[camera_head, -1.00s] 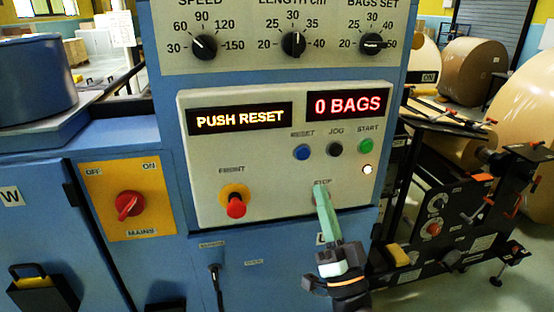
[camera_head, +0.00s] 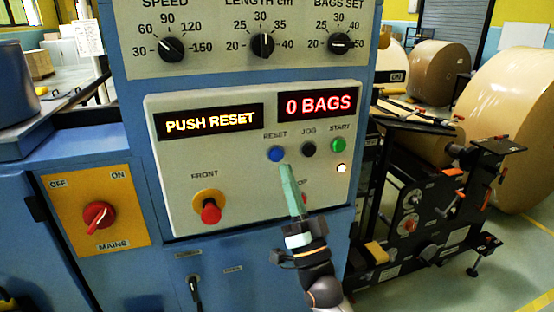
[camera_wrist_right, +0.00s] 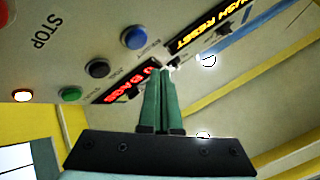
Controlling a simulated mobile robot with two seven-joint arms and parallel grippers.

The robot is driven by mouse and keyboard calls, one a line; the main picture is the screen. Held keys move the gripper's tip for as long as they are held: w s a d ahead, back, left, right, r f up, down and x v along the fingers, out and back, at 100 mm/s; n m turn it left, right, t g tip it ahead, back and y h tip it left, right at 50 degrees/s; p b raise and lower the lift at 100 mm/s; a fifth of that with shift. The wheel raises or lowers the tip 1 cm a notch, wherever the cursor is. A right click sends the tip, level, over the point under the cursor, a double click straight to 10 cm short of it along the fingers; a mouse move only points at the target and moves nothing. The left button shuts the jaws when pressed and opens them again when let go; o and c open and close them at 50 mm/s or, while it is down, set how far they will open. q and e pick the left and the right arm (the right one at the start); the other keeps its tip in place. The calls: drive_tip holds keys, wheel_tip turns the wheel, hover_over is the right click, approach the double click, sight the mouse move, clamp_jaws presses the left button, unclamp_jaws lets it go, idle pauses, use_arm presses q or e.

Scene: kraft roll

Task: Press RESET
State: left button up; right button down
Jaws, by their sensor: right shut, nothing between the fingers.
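The blue RESET button (camera_head: 275,154) is on the pale control panel (camera_head: 180,185), left of the black JOG button (camera_head: 308,149) and green START button (camera_head: 338,145). My right gripper (camera_head: 285,168), with green fingers shut and empty, points up at the panel; its tip appears just below RESET. In the right wrist view the fingers (camera_wrist_right: 162,75) are together and the blue button (camera_wrist_right: 134,38) is to their upper left, with a gap between them in the picture. Whether the tip touches the panel I cannot tell. My left gripper is not in view.
The left display (camera_head: 208,121) reads PUSH RESET; the right one (camera_head: 318,103) reads 0 BAGS. A red FRONT mushroom button (camera_head: 210,211) is at lower left. The STOP button is mostly hidden behind my gripper. A red MAINS switch (camera_head: 98,214) is further left.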

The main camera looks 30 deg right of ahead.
sight(275, 150)
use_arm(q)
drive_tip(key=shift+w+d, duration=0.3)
use_arm(e)
drive_tip(key=w, duration=0.3)
drive_tip(key=shift+d, duration=0.4)
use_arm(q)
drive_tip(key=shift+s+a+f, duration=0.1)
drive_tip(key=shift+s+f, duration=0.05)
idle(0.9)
use_arm(e)
drive_tip(key=shift+w, duration=0.1)
drive_tip(key=shift+w+d, duration=0.1)
drive_tip(key=shift+w, duration=0.25)
use_arm(q)
drive_tip(key=shift+b, duration=0.4)
use_arm(e)
drive_tip(key=shift+w+d, duration=0.1)
drive_tip(key=shift+w, duration=0.35)
idle(0.5)
drive_tip(key=shift+s, duration=0.1)
use_arm(q)
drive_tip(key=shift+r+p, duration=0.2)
drive_tip(key=shift+p, duration=0.15)
use_arm(e)
drive_tip(key=shift+s+a, duration=0.2)
drive_tip(key=shift+s, duration=0.55)
